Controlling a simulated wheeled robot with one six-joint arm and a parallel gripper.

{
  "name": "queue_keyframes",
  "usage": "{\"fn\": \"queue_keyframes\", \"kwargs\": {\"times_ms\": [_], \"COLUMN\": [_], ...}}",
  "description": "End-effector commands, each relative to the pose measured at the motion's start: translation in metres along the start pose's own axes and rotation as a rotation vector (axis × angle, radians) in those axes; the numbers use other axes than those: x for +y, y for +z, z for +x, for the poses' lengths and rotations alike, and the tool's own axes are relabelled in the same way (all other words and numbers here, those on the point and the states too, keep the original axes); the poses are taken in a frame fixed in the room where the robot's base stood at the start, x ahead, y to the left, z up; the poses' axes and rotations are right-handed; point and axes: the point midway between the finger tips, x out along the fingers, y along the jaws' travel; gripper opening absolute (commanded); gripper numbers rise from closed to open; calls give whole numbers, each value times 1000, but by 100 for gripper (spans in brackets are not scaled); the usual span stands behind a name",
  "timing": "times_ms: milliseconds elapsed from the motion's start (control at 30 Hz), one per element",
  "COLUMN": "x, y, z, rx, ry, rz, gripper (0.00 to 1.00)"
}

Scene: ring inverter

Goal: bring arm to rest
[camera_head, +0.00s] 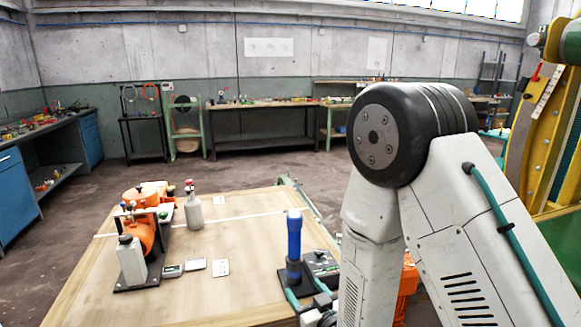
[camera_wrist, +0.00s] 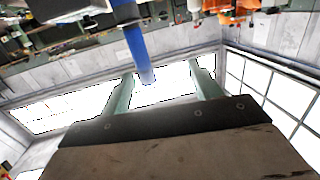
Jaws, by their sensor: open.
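My gripper (camera_wrist: 161,70) is open, its two green fingers spread in the wrist view with nothing between them that I can see gripped. A blue upright cylinder (camera_wrist: 133,42) appears in the upper middle of that view, its end showing between the fingertips; I cannot tell how far off it is. In the head view the blue cylinder (camera_head: 294,236) stands upright on a black base on the table. My gripper (camera_head: 303,290) is low at the front of that base, partly cut off by the bottom edge. My bent arm fills the right side.
On the wooden table (camera_head: 240,260) stand an orange machine (camera_head: 140,234), a grey bottle (camera_head: 194,212) and small meters (camera_head: 195,265). A black box (camera_head: 320,262) is right of the cylinder. Yellow machinery (camera_head: 545,130) stands at far right. The floor beyond the table is clear.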

Motion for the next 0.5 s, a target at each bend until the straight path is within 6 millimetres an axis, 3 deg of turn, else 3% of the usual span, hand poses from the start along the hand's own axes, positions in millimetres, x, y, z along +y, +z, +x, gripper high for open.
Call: {"fn": "queue_keyframes", "kwargs": {"times_ms": [267,500], "x": [0,1], "y": [40,79], "z": [-5,-21], "rx": [-197,-460], "ry": [-1,1], "rz": [0,0], "gripper": [63,63]}}
